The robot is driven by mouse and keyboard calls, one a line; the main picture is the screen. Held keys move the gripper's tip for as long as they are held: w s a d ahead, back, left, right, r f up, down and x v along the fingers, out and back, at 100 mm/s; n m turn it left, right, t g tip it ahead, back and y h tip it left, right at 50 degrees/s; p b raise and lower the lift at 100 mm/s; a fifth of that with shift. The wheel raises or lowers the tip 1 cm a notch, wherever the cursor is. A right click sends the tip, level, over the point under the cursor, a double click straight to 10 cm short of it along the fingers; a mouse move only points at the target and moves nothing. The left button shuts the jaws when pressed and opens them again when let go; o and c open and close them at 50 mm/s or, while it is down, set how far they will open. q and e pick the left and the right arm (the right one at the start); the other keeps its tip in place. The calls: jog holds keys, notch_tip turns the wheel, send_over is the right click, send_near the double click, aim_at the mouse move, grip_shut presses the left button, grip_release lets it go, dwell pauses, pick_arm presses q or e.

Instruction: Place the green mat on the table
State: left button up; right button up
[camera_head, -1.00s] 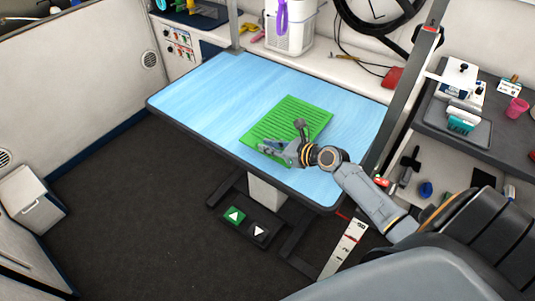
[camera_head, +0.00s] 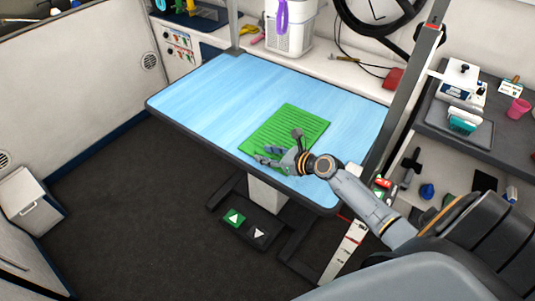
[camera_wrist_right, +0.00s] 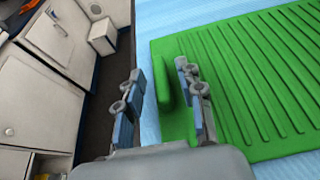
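The green mat (camera_head: 294,124), ribbed and rectangular, lies on the blue top of the table (camera_head: 205,93), towards its front edge. In the right wrist view the ribbed mat (camera_wrist_right: 262,75) appears flat against the blue surface, with a raised green grip (camera_wrist_right: 163,82) along its near side. My right gripper (camera_head: 267,156) is at the mat's front edge, above the table's front rim. Its fingers (camera_wrist_right: 160,103) are spread apart, with the green grip visible between them and a gap on the left side. My left gripper is not in view.
The table's left part is bare. A grey post (camera_head: 408,90) rises at its right end. Behind stands a white bin (camera_head: 290,30) on a ledge. A counter with a tray (camera_head: 460,122) and a pink cup (camera_head: 517,108) is at right. Dark floor (camera_head: 130,200) in front is open.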

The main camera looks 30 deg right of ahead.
jog(key=shift+s+r, duration=0.1)
jog(key=shift+r, duration=0.1)
jog(key=v, duration=1.2)
